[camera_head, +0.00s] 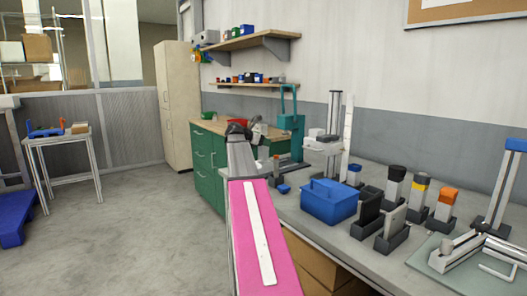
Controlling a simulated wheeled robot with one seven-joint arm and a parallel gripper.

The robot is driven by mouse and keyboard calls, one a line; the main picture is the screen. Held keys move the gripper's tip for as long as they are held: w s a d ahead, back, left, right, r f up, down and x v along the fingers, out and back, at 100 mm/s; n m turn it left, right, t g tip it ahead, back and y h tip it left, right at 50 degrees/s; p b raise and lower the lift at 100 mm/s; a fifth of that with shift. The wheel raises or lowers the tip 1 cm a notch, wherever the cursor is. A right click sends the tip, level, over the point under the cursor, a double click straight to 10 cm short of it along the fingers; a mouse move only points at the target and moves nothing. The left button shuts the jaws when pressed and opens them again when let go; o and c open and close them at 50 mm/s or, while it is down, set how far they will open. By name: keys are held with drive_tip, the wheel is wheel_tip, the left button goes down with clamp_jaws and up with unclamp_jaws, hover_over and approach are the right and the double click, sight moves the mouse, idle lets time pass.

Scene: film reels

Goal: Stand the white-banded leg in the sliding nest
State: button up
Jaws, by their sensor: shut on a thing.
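My gripper (256,131) is small and far off at the end of my pink arm, above the back part of the bench. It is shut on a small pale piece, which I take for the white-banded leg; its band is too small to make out. Legs with a black top (395,181), a yellow band (420,190) and an orange top (446,203) stand upright in dark holders. A metal rail fixture (487,246) lies on a pale plate at the right. I cannot tell which part is the sliding nest.
A blue bin (329,202) stands on the bench right of my arm. Two dark holders (392,237) stand beside it. A teal press (290,125) and a grey column stand (333,130) rise behind.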

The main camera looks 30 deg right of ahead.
sight(260, 148)
drive_tip(key=shift+f, duration=2)
drive_tip(key=o, duration=1)
drive_tip(key=shift+f, duration=0.1)
drive_tip(key=shift+o, duration=0.2)
